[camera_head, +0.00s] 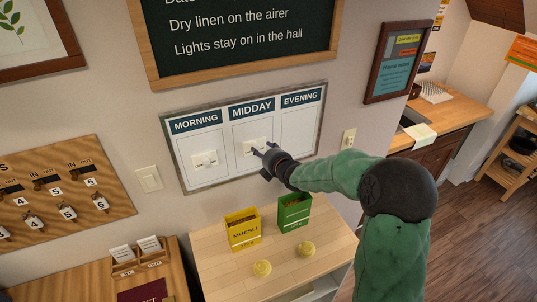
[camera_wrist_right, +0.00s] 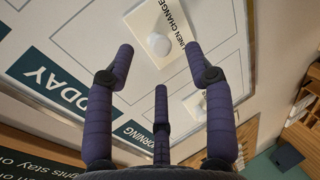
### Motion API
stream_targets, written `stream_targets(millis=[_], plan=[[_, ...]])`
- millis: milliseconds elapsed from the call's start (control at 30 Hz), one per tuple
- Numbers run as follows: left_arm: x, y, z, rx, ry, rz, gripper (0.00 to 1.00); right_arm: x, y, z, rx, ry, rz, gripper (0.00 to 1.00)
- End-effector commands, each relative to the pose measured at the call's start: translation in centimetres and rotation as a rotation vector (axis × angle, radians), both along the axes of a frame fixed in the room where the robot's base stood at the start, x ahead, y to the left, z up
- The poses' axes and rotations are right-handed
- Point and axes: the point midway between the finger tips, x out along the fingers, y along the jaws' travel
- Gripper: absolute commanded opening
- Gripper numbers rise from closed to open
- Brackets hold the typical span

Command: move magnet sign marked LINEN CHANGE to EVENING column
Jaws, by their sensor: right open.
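The LINEN CHANGE magnet sign (camera_wrist_right: 165,18), a white card with a round white knob, sits on the whiteboard between my spread fingers in the right wrist view. In the head view the sign (camera_head: 249,148) is in the MIDDAY column. The EVENING column (camera_head: 299,130) is at the board's right and looks bare. My left gripper is not in view.
Another magnet sign (camera_head: 205,160) is in the MORNING column. A cabinet top (camera_head: 218,272) below holds a yellow MUESLI box (camera_head: 243,232), a green box (camera_head: 294,213) and two round yellow items. A light switch (camera_head: 348,139) is right of the board.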

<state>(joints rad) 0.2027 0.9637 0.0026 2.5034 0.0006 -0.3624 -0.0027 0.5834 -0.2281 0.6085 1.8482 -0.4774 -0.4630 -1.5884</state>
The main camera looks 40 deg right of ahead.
Motion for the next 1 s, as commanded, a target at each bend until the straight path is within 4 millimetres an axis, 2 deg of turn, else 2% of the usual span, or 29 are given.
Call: stream_targets(millis=[200, 400, 800, 833, 1000], plan=[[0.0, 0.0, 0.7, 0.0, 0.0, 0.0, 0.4, 2.6, -0.7, -0.9, 0.0, 0.0, 0.001, 0.54], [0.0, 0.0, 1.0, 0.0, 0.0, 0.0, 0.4, 4.0, -1.1, -1.5, 0.001, -0.001, 0.0, 0.54], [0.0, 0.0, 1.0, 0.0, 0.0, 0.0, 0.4, 4.5, -1.3, -1.7, 0.0, -0.001, 0.0, 0.54], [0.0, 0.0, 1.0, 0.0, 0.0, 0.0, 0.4, 4.5, -1.3, -1.7, 0.0, -0.001, 0.0, 0.51], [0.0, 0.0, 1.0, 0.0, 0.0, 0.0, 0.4, 4.5, -1.3, -1.7, 0.001, -0.001, 0.0, 0.03]])
